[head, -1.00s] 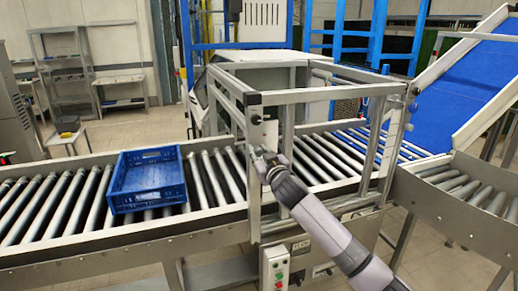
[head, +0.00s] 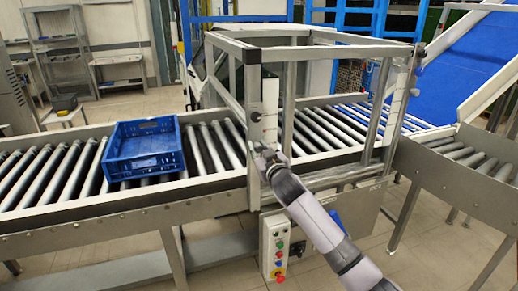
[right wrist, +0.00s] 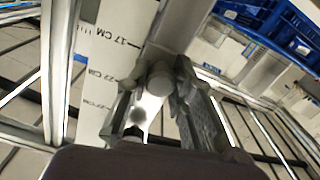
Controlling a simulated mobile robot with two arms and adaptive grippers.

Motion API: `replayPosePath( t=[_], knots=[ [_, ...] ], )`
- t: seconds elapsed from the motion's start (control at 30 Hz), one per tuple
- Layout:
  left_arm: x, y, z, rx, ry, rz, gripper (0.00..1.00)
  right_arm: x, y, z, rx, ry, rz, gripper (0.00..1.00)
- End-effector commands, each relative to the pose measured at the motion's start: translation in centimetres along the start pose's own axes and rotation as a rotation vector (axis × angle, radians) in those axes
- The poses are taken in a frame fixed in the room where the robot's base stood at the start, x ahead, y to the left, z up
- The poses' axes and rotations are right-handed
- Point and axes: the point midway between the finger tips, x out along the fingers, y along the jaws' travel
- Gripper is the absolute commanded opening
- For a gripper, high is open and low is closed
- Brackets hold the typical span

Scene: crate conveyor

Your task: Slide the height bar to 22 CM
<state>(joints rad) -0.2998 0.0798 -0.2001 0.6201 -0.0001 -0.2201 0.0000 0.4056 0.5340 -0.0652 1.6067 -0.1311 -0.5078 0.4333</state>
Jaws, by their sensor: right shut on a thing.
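My right gripper (head: 268,158) is at the front post of the metal frame. In the right wrist view its fingers (right wrist: 158,82) are shut around a grey rounded knob (right wrist: 160,72), which seems to be the end of the height bar (right wrist: 178,28). The white scale plate (right wrist: 102,60) stands beside it, with a clear "17 CM" mark. A mark reading about "22 CM" is near the knob's level, and a lower label is blurred. I cannot tell exactly which mark the bar lines up with. The plate's upper part (head: 270,93) shows in the head view. My left gripper is out of view.
A blue crate (head: 145,149) sits on the roller conveyor (head: 55,187) left of the metal frame (head: 335,55). A button box (head: 275,245) hangs below the gripper. A blue belt (head: 465,85) slopes up at the right.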

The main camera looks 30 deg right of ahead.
Motion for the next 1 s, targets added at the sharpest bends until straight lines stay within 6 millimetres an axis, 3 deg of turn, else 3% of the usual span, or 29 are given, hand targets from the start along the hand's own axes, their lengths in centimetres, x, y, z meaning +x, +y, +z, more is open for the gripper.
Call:
replayPosePath(
  t=[0.33, 0.67, 0.83, 1.0],
  knots=[
    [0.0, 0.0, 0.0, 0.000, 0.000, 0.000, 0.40, 0.0, 0.0, 0.0, 0.001, 0.000, 0.000, 0.43],
    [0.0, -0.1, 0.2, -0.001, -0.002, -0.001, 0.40, -0.2, 0.0, -0.1, 0.000, 0.001, 0.000, 0.43],
    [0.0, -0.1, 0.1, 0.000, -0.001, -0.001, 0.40, -1.9, -0.1, 0.0, 0.000, 0.001, -0.001, 0.43],
    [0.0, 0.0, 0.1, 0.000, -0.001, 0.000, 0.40, -5.4, -0.1, 0.1, 0.000, 0.000, -0.002, 0.43]
  ],
)
